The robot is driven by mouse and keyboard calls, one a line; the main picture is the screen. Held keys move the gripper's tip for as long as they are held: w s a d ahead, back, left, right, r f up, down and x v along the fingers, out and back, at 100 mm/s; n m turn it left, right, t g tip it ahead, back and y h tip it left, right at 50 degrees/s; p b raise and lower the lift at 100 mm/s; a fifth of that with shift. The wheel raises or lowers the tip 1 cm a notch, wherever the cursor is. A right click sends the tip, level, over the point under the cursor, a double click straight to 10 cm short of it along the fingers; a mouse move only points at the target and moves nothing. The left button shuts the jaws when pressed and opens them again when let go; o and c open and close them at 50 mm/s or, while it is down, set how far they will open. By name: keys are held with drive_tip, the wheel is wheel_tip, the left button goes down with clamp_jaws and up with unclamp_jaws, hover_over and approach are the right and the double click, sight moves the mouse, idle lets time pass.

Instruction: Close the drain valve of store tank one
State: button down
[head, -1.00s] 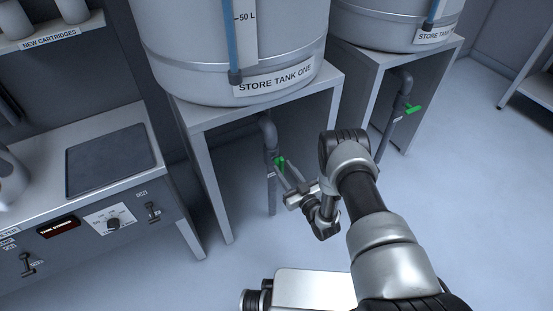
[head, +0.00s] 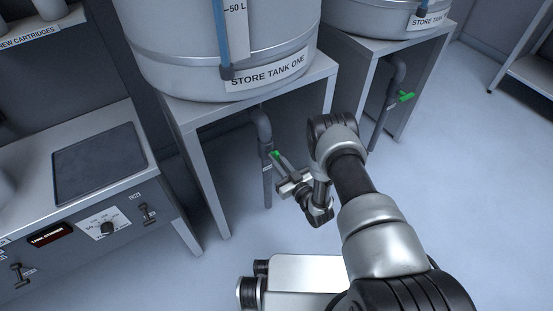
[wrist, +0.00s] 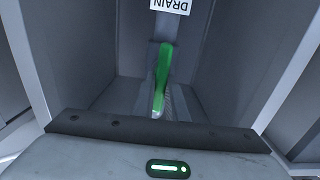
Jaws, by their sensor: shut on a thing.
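Store tank one (head: 215,45) is a grey drum on a grey stand (head: 190,115). Its drain pipe (head: 265,140) bends down under the tank. The green drain valve handle (head: 275,154) sits on this pipe, mostly covered by my gripper. My gripper (head: 281,160) is shut on the handle from the front right. In the wrist view the green handle (wrist: 162,75) stands lengthwise up the middle, against a grey finger, with a DRAIN label (wrist: 171,5) above it. The handle's exact angle to the pipe is hard to tell.
Store tank two (head: 385,15) stands on its own stand at the right, its green valve handle (head: 406,97) sticking out sideways from its pipe. A bench (head: 150,185) with a dark plate and knobs is at the left.

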drive_tip(key=shift+m, duration=0.3)
drive_tip(key=m, duration=0.3)
drive_tip(key=shift+w+d+m, duration=0.15)
drive_tip(key=shift+d+m, duration=0.05)
drive_tip(key=shift+m, duration=0.2)
drive_tip(key=m, duration=0.4)
drive_tip(key=shift+w+d+f, duration=0.1)
drive_tip(key=shift+w+d, duration=0.05)
drive_tip(key=m, duration=0.4)
drive_tip(key=shift+f, duration=0.1)
drive_tip(key=m, duration=0.4)
drive_tip(key=shift+f+m, duration=0.2)
drive_tip(key=shift+m, duration=0.2)
drive_tip(key=shift+w, duration=0.1)
drive_tip(key=c, duration=1.8)
unclamp_jaws()
drive_tip(key=shift+o, duration=0.2)
